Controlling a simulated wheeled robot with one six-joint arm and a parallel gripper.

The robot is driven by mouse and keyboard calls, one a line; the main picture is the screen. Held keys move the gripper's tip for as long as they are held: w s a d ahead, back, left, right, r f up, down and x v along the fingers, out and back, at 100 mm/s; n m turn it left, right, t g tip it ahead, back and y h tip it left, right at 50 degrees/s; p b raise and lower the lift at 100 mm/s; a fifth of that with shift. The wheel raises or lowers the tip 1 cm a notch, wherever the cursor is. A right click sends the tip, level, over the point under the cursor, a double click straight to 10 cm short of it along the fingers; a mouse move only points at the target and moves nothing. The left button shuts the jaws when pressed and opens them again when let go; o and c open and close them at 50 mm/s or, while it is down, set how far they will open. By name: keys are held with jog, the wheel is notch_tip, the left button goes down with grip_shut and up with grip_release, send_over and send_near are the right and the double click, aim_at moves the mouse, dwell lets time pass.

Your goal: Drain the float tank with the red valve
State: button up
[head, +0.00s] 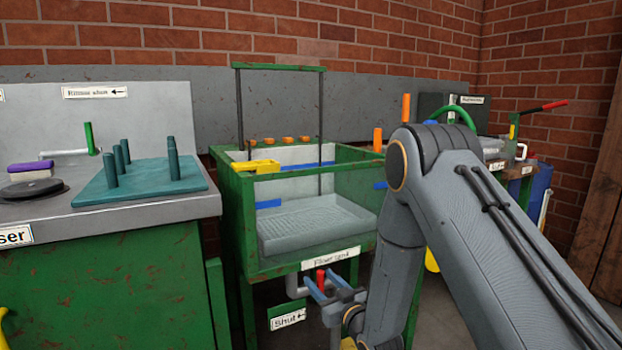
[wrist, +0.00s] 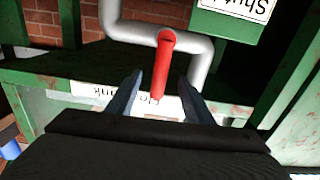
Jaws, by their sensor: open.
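The float tank (head: 262,225) is a green-framed tank with clear walls and a label on its front lower edge. A grey perforated tray (head: 310,226) lies inside it. The red valve handle (head: 320,278) sits on a grey pipe (head: 293,287) under the tank's front. In the wrist view the red handle (wrist: 162,66) shows between the two fingers, with the pipe (wrist: 128,28) behind it. My gripper (head: 324,288) is open at the handle; the wrist view shows its blue-grey fingers (wrist: 160,92) apart, one on each side. I cannot tell whether either finger touches the handle.
A green sign reading "Shut" (head: 288,319) hangs beside the pipe. A steel counter (head: 110,212) with a teal pegged board (head: 142,183) stands at the left. A bench (head: 520,170) with a red-handled lever (head: 543,107) stands at the right. My arm covers much of the right side.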

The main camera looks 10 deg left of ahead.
jog(key=p+v, duration=0.3)
jog(key=v, duration=0.5)
dwell(0.4)
jog(key=s+d+r+m+g+h, duration=0.1)
jog(key=s+d+r+g+h, duration=0.3)
jog(key=s, duration=0.8)
jog(key=s+r+g+h, duration=0.2)
jog(key=s+r+g, duration=0.35)
jog(key=s, duration=0.65)
jog(key=s+d+r+m+g+h, duration=0.1)
jog(key=s+d+r+g+h, duration=0.35)
jog(key=s, duration=0.85)
jog(key=d+r+m+p, duration=0.2)
jog(key=d+r+p, duration=0.4)
jog(key=r+p, duration=0.3)
jog(key=d+r+m+g+p, duration=0.1)
jog(key=d+r+m+p, duration=0.2)
jog(key=p, duration=1.2)
jog(key=d+r, duration=0.3)
jog(key=r, duration=0.3)
jog(key=shift+s+d, duration=0.2)
jog(key=shift+d, duration=0.2)
jog(key=shift+y, duration=0.25)
